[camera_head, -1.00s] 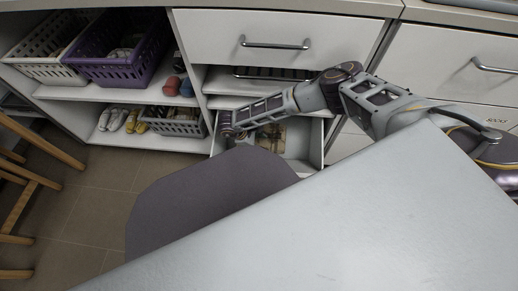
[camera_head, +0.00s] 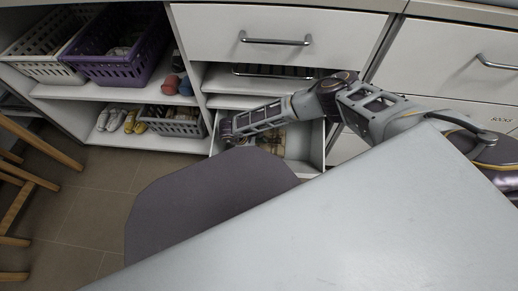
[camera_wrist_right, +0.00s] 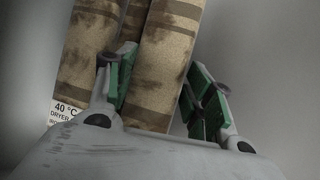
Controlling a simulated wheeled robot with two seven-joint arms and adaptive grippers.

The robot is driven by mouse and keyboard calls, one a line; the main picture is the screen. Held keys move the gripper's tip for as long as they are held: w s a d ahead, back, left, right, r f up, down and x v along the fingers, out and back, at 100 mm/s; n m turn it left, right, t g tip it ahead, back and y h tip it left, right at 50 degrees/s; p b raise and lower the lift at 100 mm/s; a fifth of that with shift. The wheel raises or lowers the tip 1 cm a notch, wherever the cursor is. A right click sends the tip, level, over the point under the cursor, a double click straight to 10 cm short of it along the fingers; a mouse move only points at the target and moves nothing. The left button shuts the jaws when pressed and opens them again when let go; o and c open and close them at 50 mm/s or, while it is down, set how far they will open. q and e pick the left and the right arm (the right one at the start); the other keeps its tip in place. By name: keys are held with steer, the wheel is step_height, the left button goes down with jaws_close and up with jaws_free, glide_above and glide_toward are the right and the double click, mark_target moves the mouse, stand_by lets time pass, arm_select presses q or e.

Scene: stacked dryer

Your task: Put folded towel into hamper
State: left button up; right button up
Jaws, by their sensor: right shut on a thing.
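A folded towel (camera_wrist_right: 165,60) with tan and brown stripes stands between the fingers of my right gripper (camera_wrist_right: 160,88) in the right wrist view, with a white label (camera_wrist_right: 64,112) at its left. The gripper is shut on part of the towel; another fold lies outside the left finger. In the head view the right gripper (camera_head: 229,136) is low at the left side of an open drawer, its fingers not clearly visible. A patterned bit of the towel (camera_head: 271,139) shows in the drawer under my forearm. My left gripper is not in view. I cannot identify a hamper.
The open white drawer (camera_head: 300,144) surrounds the right gripper. A purple basket (camera_head: 117,72) and a white basket (camera_head: 35,68) stand on the upper left shelf, a grey basket (camera_head: 176,127) below. A grey-white surface (camera_head: 340,215) fills the foreground. Wooden legs (camera_head: 40,140) stand left.

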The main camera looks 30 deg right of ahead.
steer(key=shift+f, duration=0.6)
stand_by(0.4)
steer(key=o, duration=1)
steer(key=shift+r, duration=0.15)
steer(key=shift+r, duration=0.45)
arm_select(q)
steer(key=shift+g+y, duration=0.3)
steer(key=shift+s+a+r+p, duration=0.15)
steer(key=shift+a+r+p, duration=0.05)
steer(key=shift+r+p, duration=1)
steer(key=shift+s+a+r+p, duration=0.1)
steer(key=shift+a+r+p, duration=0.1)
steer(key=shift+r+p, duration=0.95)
arm_select(e)
steer(key=shift+v, duration=6)
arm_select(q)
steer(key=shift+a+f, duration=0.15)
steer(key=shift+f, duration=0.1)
